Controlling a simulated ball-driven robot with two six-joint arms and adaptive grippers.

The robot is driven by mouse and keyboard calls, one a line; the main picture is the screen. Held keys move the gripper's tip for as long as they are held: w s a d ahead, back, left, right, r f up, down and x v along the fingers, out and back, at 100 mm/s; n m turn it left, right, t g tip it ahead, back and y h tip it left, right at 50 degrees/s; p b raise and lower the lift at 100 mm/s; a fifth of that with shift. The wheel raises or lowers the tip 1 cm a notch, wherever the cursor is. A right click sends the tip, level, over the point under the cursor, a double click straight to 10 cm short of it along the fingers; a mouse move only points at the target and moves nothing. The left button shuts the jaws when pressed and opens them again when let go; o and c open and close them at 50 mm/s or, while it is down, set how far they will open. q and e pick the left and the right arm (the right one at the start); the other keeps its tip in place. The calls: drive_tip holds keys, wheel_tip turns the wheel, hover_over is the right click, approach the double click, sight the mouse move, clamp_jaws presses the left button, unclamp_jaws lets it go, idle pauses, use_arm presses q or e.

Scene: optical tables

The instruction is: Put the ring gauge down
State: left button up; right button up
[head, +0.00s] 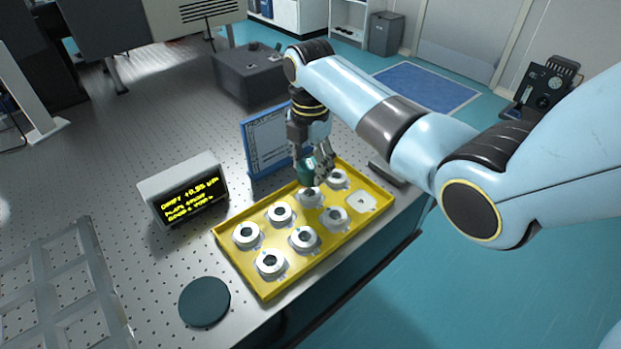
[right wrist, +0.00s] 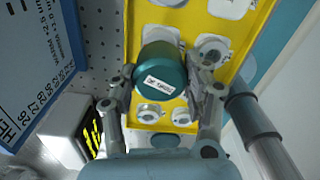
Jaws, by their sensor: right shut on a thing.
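My right gripper (head: 316,174) is shut on the ring gauge (head: 305,172), a teal round piece, above the far part of the yellow tray (head: 240,266). In the right wrist view the ring gauge (right wrist: 160,68) shows a small white label, with a finger of the right gripper (right wrist: 165,85) on each side. It covers part of the tray (right wrist: 215,28) below, so I cannot tell its exact height. A dark teal round pad (head: 205,302) lies bare on the table left of the tray. My left gripper is out of view.
The tray holds several pale rings, such as one at its near end (head: 270,263); one place at the right (head: 361,202) has no ring. A display box (head: 184,190) and a blue-framed board (head: 268,145) stand behind the tray. A grey rack (head: 65,290) lies at the left.

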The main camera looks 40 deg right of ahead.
sight(310, 179)
drive_tip(key=shift+f, duration=2.1)
drive_tip(key=o, duration=1.5)
drive_tip(key=shift+c, duration=0.2)
drive_tip(key=shift+r, duration=0.1)
wheel_tip(310, 179, up, 12)
drive_tip(key=shift+r+p, duration=0.1)
drive_tip(key=shift+p, duration=0.25)
